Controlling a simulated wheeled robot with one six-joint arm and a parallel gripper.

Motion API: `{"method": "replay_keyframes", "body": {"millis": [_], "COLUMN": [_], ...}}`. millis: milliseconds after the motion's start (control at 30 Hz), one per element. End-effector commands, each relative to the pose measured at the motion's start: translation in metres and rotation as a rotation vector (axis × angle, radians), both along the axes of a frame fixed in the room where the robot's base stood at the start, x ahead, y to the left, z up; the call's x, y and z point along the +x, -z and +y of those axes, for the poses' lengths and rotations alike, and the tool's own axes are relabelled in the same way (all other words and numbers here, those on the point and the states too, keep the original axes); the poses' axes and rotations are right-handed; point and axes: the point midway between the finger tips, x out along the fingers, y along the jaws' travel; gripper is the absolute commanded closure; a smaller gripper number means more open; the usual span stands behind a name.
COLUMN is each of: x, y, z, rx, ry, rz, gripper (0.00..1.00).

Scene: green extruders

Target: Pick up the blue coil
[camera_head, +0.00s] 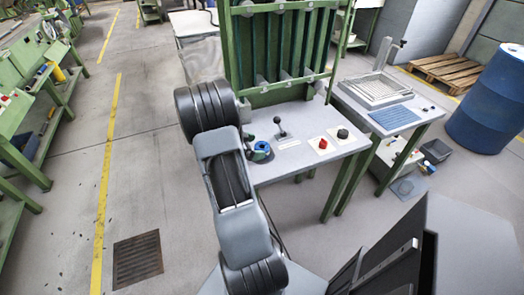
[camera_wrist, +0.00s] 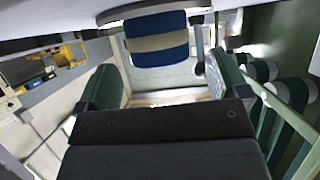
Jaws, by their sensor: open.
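The blue coil (camera_wrist: 157,42) shows in the wrist view as a blue body with a pale beige band, at the upper middle. In the head view the blue coil (camera_head: 260,147) is a small blue round thing on the grey worktable, just right of my arm. My gripper (camera_wrist: 163,75) is open in the wrist view, with one dark green pad on each side and nothing between them. The coil appears beyond the gap between the fingers, apart from them.
On the worktable (camera_head: 300,159) stand a black-knobbed lever (camera_head: 281,128), a red button (camera_head: 322,144) and a dark button (camera_head: 342,134). A green barred frame (camera_head: 231,58) rises behind them. A second table (camera_head: 391,127) with a metal tray is at right. A blue barrel (camera_head: 487,105) stands farther right.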

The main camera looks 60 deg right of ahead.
Motion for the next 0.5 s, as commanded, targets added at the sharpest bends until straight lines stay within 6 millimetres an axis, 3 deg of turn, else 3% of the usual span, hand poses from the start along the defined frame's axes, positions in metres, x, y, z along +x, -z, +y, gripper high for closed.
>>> {"method": "replay_keyframes", "body": {"millis": [200, 500], "x": [-0.012, -0.014], "y": [0.011, 0.012], "z": [-0.016, -0.018], "rx": [0.001, 0.000], "ry": [0.000, -0.002], "rz": [-0.001, -0.001], "gripper": [0.07, 0.07]}}
